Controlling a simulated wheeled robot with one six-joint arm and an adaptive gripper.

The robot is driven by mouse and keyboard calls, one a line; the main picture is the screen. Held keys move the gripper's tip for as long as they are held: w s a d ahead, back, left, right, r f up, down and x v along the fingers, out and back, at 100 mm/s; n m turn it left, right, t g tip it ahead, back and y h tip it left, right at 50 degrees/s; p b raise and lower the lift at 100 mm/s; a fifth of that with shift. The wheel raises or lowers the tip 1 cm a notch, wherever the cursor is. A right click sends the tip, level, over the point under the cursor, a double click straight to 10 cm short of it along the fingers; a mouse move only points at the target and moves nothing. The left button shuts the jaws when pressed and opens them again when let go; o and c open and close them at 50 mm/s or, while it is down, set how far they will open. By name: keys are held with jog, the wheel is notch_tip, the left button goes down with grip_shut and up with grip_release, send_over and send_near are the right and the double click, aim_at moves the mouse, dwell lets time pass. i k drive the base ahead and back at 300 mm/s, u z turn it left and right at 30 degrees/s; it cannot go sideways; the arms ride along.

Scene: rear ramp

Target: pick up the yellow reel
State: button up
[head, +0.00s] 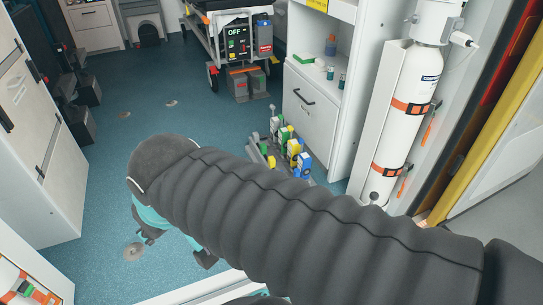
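Several small coloured reel-like items stand in a grey holder (266,147) on the floor, beside the white cabinet. One of them is a yellow item (293,148), between a green one (284,134) and a blue one (304,160). It looks like the yellow reel, but it is small and its shape is hard to make out. My gripper (178,250) is at the lower left, well to the left of the holder and nearer the camera. Its two fingers are spread apart, with only floor visible between them. My dark ribbed arm hides the near side of the holder.
A white cabinet (311,112) with small bottles stands behind the holder. A strapped white cylinder (407,125) is at the right. A wheeled stretcher (222,20) is at the back, with white cabinets (40,150) at the left. The blue floor (150,85) between is mostly clear.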

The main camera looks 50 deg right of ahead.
aim_at(294, 148)
jog(key=z, duration=1.9)
jog(key=k, duration=0.6)
jog(key=u, duration=0.8)
jog(key=i, duration=1.35)
jog(key=z, duration=0.65)
jog(key=i, duration=0.7)
jog(key=z, duration=0.75)
